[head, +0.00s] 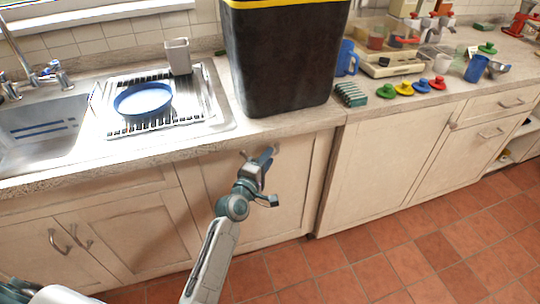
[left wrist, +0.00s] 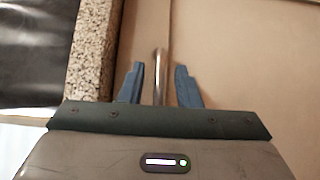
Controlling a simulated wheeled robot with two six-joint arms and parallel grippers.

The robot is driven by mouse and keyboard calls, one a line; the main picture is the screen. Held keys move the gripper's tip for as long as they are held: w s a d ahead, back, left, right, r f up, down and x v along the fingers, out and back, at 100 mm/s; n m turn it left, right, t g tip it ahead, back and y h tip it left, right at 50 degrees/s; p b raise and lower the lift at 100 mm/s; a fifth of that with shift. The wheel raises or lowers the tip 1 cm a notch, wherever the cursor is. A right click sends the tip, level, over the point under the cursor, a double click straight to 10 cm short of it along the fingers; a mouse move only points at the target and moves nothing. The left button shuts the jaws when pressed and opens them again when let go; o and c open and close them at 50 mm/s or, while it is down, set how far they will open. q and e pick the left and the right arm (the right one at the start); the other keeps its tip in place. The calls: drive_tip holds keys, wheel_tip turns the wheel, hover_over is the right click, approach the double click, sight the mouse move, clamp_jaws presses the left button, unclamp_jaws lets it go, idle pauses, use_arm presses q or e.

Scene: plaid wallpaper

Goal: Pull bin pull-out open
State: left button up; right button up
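The bin pull-out (head: 293,195) is the pale wooden front under the counter, right of the sink doors. It looks shut, flush with the fronts beside it. Its metal bar handle (left wrist: 160,74) runs level near the top; in the head view my gripper hides most of it. My left gripper (head: 268,177) is at this front, with its blue fingers apart. In the left wrist view the handle lies between the fingers (left wrist: 160,85), with a gap on each side, so it is not gripped. My right gripper is not in view.
The stone counter edge (head: 160,158) runs just above the front. A tall black bin (head: 280,60) stands on the counter above it. A sink (head: 40,130) with a blue dish (head: 143,99) beside it is at left. The tiled floor (head: 400,250) is clear.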

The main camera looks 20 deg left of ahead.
use_arm(q)
drive_tip(key=shift+w+d, duration=0.15)
drive_tip(key=shift+w, duration=0.75)
drive_tip(key=shift+c, duration=0.4)
clamp_jaws()
